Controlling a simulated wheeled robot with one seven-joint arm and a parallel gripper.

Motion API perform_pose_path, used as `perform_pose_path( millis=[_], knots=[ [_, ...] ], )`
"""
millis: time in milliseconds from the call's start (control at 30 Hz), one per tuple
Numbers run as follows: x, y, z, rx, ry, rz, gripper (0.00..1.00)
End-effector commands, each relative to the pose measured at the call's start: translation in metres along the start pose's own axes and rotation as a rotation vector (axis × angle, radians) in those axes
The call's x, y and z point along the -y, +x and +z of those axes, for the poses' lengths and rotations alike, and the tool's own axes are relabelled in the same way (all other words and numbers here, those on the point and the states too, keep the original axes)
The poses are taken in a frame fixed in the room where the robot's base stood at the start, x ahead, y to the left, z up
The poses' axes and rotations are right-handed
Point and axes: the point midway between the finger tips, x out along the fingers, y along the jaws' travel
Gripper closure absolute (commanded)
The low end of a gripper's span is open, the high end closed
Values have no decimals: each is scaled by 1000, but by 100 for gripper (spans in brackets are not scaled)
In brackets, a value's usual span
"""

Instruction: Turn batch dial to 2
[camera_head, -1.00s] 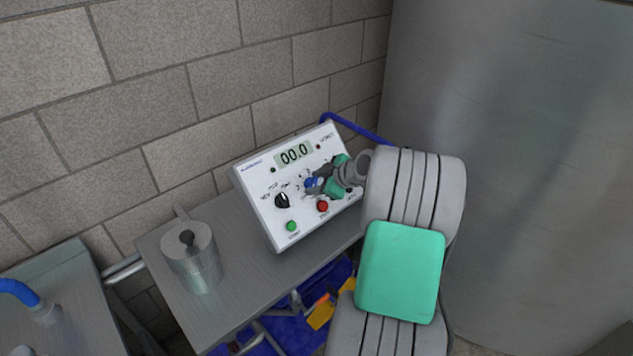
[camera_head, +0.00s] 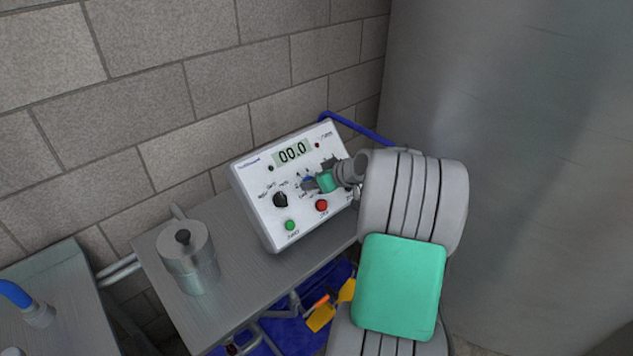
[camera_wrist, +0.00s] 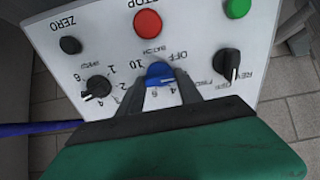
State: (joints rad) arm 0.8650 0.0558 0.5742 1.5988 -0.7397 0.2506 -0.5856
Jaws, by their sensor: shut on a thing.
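The batch dial (camera_wrist: 159,72) is a blue knob on a white control panel (camera_head: 263,214). In the wrist view the word BATCH and OFF stand above it, upside down, with numbers around it. A pale mark shows on the knob, but its exact setting is hard to tell. My gripper (camera_wrist: 161,82) is shut on this knob, with one dark finger on each side. In the head view my gripper (camera_head: 311,184) reaches the panel from the right and hides most of the knob. The display (camera_head: 293,152) reads 00.0.
A black knob (camera_head: 280,200), a green button (camera_head: 290,225) and a red button (camera_head: 321,205) sit close to the dial. Another black knob (camera_wrist: 97,88) is beside it in the wrist view. A metal pot (camera_head: 188,258) stands on the table (camera_head: 245,290). A wall is behind.

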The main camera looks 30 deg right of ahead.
Motion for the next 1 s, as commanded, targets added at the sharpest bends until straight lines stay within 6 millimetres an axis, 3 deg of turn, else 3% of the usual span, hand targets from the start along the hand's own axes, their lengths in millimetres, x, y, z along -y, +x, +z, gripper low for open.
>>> perform_pose_path(
  millis=[433,1000],
  knots=[
    [-1,-1,-1,-3,247,14,99],
    [-1,-1,-2,-3,285,15,99]
  ],
)
